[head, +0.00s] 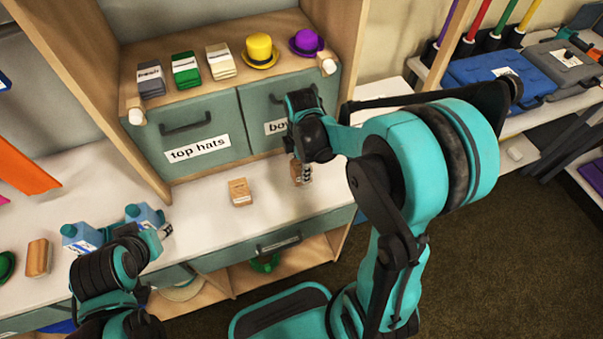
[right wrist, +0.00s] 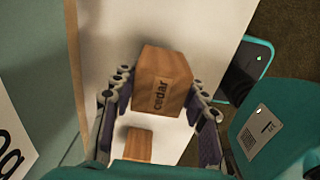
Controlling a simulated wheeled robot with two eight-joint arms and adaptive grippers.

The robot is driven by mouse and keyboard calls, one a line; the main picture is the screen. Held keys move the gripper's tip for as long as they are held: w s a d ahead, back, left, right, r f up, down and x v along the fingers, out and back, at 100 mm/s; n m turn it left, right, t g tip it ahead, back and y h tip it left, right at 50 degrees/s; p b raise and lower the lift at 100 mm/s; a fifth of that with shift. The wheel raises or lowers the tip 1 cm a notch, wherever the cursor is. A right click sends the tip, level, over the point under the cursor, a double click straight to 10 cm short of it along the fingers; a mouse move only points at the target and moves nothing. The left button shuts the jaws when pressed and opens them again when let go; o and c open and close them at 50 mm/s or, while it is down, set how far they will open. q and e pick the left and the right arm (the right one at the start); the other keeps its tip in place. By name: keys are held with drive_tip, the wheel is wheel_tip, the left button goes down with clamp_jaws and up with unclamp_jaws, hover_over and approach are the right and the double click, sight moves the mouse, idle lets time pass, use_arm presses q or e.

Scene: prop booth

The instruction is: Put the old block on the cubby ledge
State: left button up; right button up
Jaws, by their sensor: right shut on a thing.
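My right gripper (head: 301,168) is shut on a wooden block (right wrist: 165,80) labelled "cedar" and holds it over the white counter (head: 205,235). In the head view the held block (head: 296,172) is partly hidden by the fingers. A second, similar wooden block (head: 240,192) stands on the counter to the left; a block also shows below the held one in the right wrist view (right wrist: 138,145). The wooden ledge (head: 215,92) above the drawers carries folded cloths and hats. My left gripper (head: 142,240) is low at the left; its fingers are unclear.
Folded cloths (head: 186,70), a yellow hat (head: 260,50) and a purple hat (head: 306,41) fill much of the ledge. Drawers (head: 190,140) face the counter below it. Blue containers (head: 80,236) and a brown block (head: 37,258) stand at left. The counter's middle has free room.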

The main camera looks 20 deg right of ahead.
use_arm(q)
drive_tip(key=shift+f, duration=0.6)
use_arm(e)
drive_tip(key=shift+f, duration=1.1)
use_arm(q)
drive_tip(key=shift+b, duration=0.3)
use_arm(e)
drive_tip(key=shift+f, duration=0.2)
drive_tip(key=o, duration=1.2)
use_arm(q)
drive_tip(key=shift+f, duration=0.1)
use_arm(e)
drive_tip(key=shift+r, duration=0.1)
